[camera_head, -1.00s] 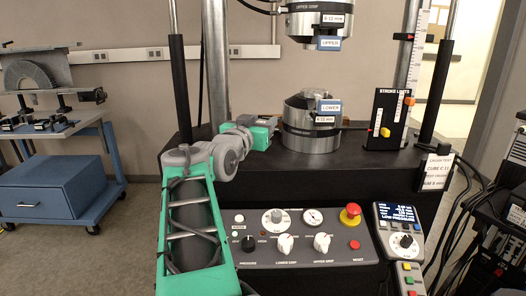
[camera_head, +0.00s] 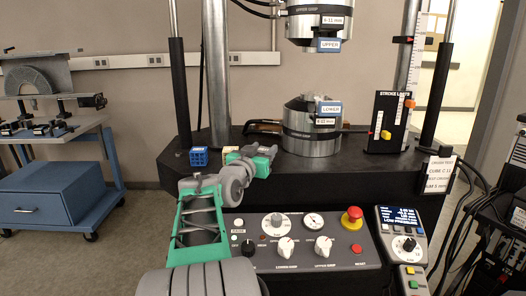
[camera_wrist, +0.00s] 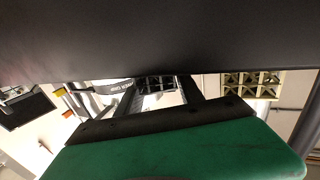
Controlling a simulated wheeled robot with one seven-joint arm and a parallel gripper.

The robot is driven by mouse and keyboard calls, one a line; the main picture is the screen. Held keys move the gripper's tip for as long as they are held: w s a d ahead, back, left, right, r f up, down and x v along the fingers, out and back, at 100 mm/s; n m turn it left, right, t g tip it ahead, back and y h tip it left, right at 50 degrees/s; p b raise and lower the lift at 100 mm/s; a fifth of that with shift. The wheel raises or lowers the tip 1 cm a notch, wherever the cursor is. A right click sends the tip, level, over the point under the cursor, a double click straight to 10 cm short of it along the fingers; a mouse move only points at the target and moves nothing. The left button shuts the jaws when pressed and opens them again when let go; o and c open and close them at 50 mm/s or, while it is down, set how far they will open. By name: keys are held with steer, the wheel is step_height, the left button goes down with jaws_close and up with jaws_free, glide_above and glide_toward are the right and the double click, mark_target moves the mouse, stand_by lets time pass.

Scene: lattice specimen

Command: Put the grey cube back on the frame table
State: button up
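My gripper (camera_head: 268,153) is low over the left part of the black frame table (camera_head: 375,178), left of the lower grip (camera_head: 312,130). In the wrist view its dark fingers (camera_wrist: 160,94) stand apart with a grey lattice cube (camera_wrist: 156,84) between them. It appears gripped, though the contact is partly hidden. A blue lattice cube (camera_head: 198,156) sits farther left.
The upper grip (camera_head: 318,25) hangs above the lower grip. A brown-edged item (camera_head: 262,127) lies behind my gripper. A black column (camera_head: 181,95) rises at the table's left. The control panel (camera_head: 290,243) is in front. The stroke-limits box (camera_head: 388,122) stands right.

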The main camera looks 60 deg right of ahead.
steer(key=o, duration=0.3)
